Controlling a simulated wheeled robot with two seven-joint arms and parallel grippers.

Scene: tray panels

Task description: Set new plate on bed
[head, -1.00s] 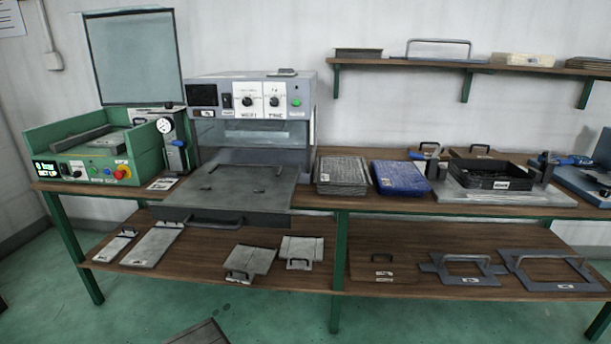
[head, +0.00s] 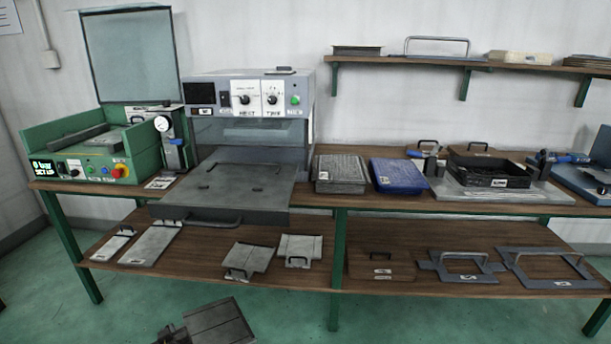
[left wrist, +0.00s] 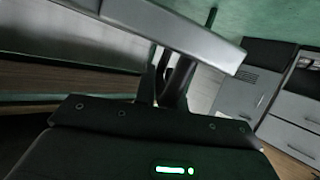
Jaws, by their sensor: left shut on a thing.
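A grey panel-like plate (head: 222,322) shows at the bottom edge of the head view, low in front of the bench. My left gripper (head: 172,335) is at its left side, partly cut off by the frame. In the left wrist view, my left gripper's fingers (left wrist: 170,85) are shut on a dark handle, with the grey plate (left wrist: 180,30) just beyond. A flat dark-grey bed (head: 240,185) with a front handle juts from the grey machine (head: 250,115). No separate plate is distinguishable on it. My right gripper is not in view.
A green machine (head: 85,150) with gauge and buttons stands left of it. To the right are a grey stack (head: 340,172), a blue tray (head: 398,176) and a black tray (head: 490,172). Several handled plates lie on the lower shelf (head: 345,235). Floor in front is open.

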